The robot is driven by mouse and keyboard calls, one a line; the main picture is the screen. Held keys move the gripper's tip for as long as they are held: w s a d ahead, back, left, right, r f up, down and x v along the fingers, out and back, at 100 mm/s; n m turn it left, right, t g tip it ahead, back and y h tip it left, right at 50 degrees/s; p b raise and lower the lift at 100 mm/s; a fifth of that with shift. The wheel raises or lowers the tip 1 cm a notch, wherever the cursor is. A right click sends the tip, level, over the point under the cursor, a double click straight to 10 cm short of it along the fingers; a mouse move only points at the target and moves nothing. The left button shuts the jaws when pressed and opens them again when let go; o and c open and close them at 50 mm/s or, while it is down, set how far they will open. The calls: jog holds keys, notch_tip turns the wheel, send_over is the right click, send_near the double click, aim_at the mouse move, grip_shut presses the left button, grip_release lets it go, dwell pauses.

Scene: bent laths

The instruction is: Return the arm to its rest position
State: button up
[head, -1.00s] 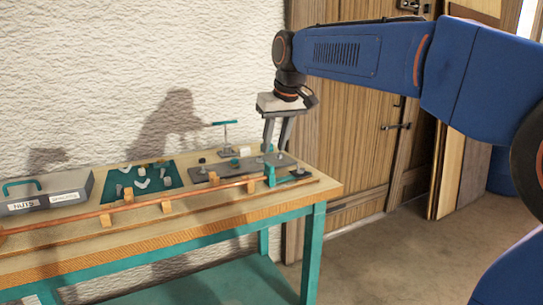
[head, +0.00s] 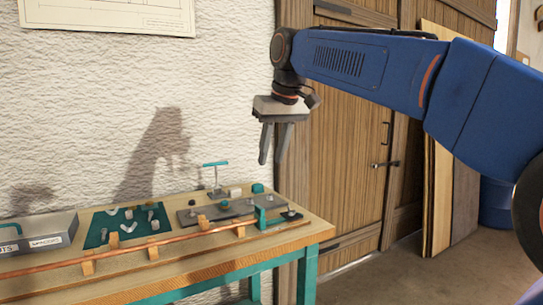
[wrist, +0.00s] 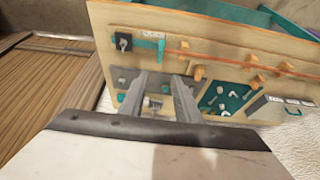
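My gripper (head: 273,143) hangs from my blue arm in the head view, fingers pointing down, above the right end of the workbench (head: 180,262). Its two grey fingers are apart and nothing shows between them. It is clear of everything on the bench. In the wrist view the gripper (wrist: 160,85) also has its fingers apart, with the bench top beyond them.
A copper rod (head: 170,240) lies along wooden blocks on the bench. Behind it are a grey plate (head: 190,217), a teal mat with small parts (head: 98,233) and a grey case (head: 45,240). A wooden door (head: 345,140) and open floor lie to the right.

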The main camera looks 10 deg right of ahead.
jog(key=s+d+f+m, duration=0.1)
jog(key=s+d+f, duration=0.3)
jog(key=s+f, duration=0.5)
jog(key=s+d+f+m, duration=0.1)
jog(key=s+d+f, duration=0.3)
jog(key=s+f, duration=0.6)
jog(key=s+d+f+m+h, duration=0.1)
jog(key=s+d+f, duration=0.3)
jog(key=s+f, duration=0.5)
notch_tip(320, 180, down, 8)
jog(key=shift+s+r+t, duration=0.2)
jog(key=shift+r+t, duration=0.05)
jog(key=shift+t, duration=0.05)
jog(key=shift+o, duration=0.4)
dwell(0.8)
